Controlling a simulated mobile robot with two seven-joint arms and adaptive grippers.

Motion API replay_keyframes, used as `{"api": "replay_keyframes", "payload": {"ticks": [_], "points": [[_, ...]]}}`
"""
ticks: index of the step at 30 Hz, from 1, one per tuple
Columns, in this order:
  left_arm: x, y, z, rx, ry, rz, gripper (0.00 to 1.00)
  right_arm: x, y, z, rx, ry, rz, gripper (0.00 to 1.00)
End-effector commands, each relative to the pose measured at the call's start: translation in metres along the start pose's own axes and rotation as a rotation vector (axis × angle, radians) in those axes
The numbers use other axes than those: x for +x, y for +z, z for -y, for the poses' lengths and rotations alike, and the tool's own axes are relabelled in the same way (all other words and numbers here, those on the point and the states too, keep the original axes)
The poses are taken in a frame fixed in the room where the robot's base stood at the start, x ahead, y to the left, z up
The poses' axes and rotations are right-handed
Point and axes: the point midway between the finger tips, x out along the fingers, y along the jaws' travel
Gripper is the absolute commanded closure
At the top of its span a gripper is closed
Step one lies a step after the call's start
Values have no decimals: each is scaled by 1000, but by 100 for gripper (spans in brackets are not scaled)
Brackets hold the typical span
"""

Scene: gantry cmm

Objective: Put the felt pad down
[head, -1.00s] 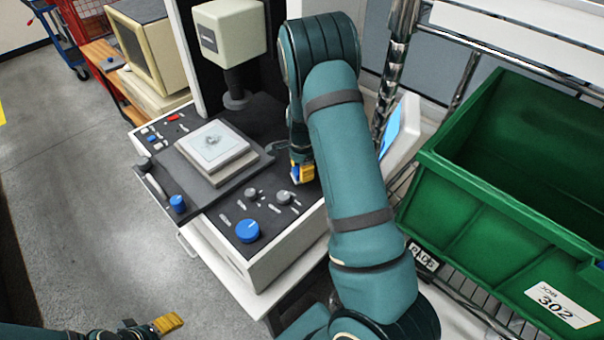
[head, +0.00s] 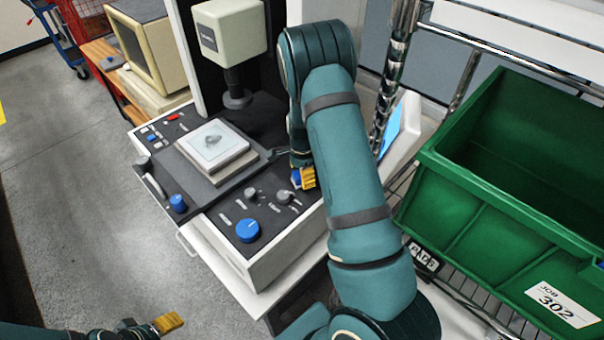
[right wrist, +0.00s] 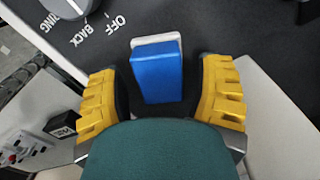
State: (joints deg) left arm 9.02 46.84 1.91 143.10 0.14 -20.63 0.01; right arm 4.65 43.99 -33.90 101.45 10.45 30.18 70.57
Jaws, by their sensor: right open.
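A small blue block, which I take to be the felt pad (right wrist: 157,72), rests on the dark control deck (head: 262,190) of the machine, with a pale edge showing behind it. My right gripper (right wrist: 160,95) is open around it, with one yellow finger on each side and dark gaps between the fingers and the block. In the head view, the yellow fingertips of the right gripper (head: 305,178) show at the deck's right side, with a bit of blue beside them. My left gripper (head: 168,323) is low at the bottom left, over the floor; its jaw gap is not clear.
A stage with a pale square plate (head: 213,144) stands left of my right gripper, under the machine's cream head (head: 228,32). Knobs, including a large blue one (head: 248,230), stand on the deck. A green bin (head: 480,215) sits on the wire rack at right.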

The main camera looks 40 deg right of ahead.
Motion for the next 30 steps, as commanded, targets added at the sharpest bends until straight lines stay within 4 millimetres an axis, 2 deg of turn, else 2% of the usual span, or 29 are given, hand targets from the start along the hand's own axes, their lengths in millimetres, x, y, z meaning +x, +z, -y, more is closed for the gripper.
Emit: {"api": "replay_keyframes", "payload": {"ticks": [5,12,18,24,30], "points": [[-2,0,-1,0,0,0,33,-23,1,1,-1,-4,1,33],[-4,-1,-2,1,0,0,33,-73,1,1,-1,-4,1,33],[-6,-1,-2,1,1,1,33,-106,1,1,-1,-3,1,33],[-7,-1,-3,1,1,1,33,-121,0,0,-1,-1,0,33],[-6,-1,-3,1,1,1,33,-122,0,0,0,0,-1,33]]}}
